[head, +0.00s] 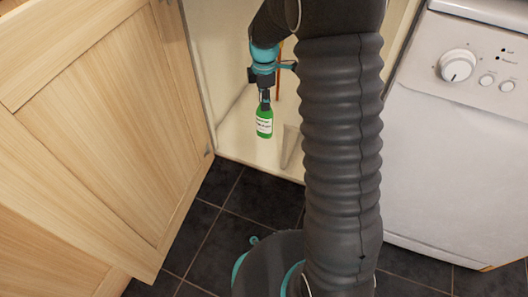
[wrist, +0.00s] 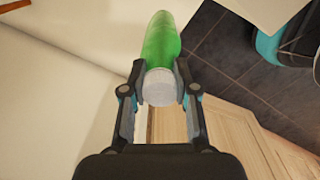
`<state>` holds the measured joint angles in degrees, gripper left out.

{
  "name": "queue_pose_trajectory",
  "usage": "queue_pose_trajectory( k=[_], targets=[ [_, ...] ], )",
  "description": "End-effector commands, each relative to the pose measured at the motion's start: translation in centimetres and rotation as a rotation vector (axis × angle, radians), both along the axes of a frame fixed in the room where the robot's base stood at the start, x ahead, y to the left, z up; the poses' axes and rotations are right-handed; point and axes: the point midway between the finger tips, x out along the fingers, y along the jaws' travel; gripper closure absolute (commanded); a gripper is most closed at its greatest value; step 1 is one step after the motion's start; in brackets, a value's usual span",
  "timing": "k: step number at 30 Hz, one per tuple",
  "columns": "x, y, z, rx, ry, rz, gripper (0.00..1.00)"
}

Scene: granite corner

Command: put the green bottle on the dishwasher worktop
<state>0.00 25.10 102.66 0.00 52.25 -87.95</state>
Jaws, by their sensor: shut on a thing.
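The green bottle (head: 264,123) has a white label and hangs upright below my gripper (head: 265,98), inside the open cupboard in the head view. In the wrist view the bottle (wrist: 162,42) shows with its pale cap between the two fingers of my gripper (wrist: 163,88), which are shut on its neck end. Whether its base touches the cupboard floor, I cannot tell. The white dishwasher (head: 450,160) stands at the right in the head view, with a dial and buttons on its front. Only a strip of its worktop edge may show at the top right; its top surface is mostly out of view.
The open wooden cupboard door (head: 100,120) stands at the left. The cupboard floor (head: 235,135) is pale, and a reddish upright pipe (head: 278,85) is behind my gripper. My dark arm hides part of the cupboard. Dark floor tiles (head: 215,225) lie in front.

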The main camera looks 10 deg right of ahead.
Motion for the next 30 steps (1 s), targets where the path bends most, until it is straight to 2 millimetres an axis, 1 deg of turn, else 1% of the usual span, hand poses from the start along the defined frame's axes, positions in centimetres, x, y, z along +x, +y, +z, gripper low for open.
queue_pose_trajectory(
  k=[5,8,15,22,27,30],
  targets=[
    [0.0,0.0,0.0,0.0,-0.001,-0.001,1.0],
    [0.0,0.0,-0.8,0.0,0.0,-0.002,1.0],
    [0.0,0.0,-4.2,0.0,0.001,-0.002,1.0],
    [0.0,0.0,-6.1,0.0,0.0,-0.002,1.0],
    [-0.1,0.0,-8.4,0.0,0.003,-0.002,1.0],
    [0.0,0.0,-9.4,0.0,0.0,-0.002,1.0]
  ],
)
